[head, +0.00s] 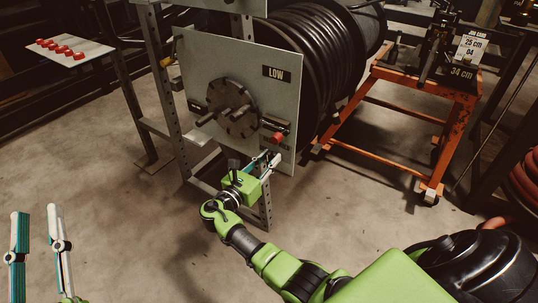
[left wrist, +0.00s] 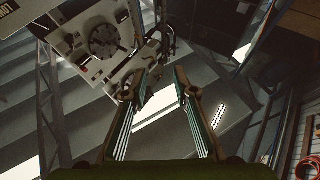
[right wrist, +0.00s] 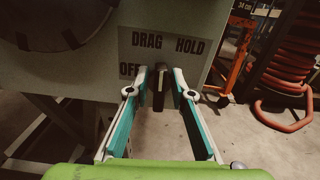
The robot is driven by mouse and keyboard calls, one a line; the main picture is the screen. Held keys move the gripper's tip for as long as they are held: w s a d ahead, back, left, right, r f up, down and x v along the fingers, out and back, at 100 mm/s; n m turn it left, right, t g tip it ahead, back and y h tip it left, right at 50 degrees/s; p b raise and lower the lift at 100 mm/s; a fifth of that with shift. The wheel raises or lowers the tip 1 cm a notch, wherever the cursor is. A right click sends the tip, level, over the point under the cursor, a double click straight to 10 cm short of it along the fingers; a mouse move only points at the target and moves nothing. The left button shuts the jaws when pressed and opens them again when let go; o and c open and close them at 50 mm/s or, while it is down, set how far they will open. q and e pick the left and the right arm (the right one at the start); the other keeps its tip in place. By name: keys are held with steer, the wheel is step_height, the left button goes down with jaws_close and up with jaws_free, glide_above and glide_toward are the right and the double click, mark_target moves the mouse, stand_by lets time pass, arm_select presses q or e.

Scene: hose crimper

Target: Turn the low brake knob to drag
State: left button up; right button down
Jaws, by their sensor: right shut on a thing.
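The low brake knob (right wrist: 158,88) is a dark narrow grip low on the panel marked LOW (head: 280,105). In the right wrist view the words OFF, DRAG and HOLD are printed around and above it; the knob stands upright below DRAG. My right gripper (right wrist: 159,72) is shut on the knob, one finger on each side. In the head view my right gripper (head: 267,161) is at the panel's lower right edge, and the knob is hard to make out there. My left gripper (head: 37,210) is open and empty at the lower left, away from the panel.
A round hub with handles (head: 232,108) and a red piece (head: 278,137) are on the panel. A black hose reel (head: 315,50) is behind it. An orange cart (head: 430,95) stands to the right. A small table with red parts (head: 92,49) is far left. Floor at left is clear.

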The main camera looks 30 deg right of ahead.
steer(key=shift+r+n+p, duration=0.15)
steer(key=shift+n+p, duration=0.45)
steer(key=shift+p, duration=0.1)
arm_select(q)
step_height(320, 180, down, 14)
steer(key=a+g+y+p, duration=0.1)
steer(key=a+g+y, duration=0.15)
steer(key=g, duration=0.55)
arm_select(e)
steer(key=shift+n, duration=0.6)
steer(key=shift+w+n+p, duration=0.1)
steer(key=shift+n+p, duration=0.5)
steer(key=shift+p, duration=0.2)
steer(key=shift+f+n+p, duration=0.2)
steer(key=shift+n+p, duration=0.4)
steer(key=shift+n, duration=0.2)
arm_select(q)
steer(key=s+a+f+g+y, duration=0.2)
steer(key=s+f+g, duration=0.5)
steer(key=f, duration=0.5)
steer(key=shift+s+a+n, duration=0.4)
steer(key=shift+s+a, duration=0.25)
steer(key=shift+s, duration=0.4)
arm_select(e)
steer(key=c, duration=2.1)
jaws_free()
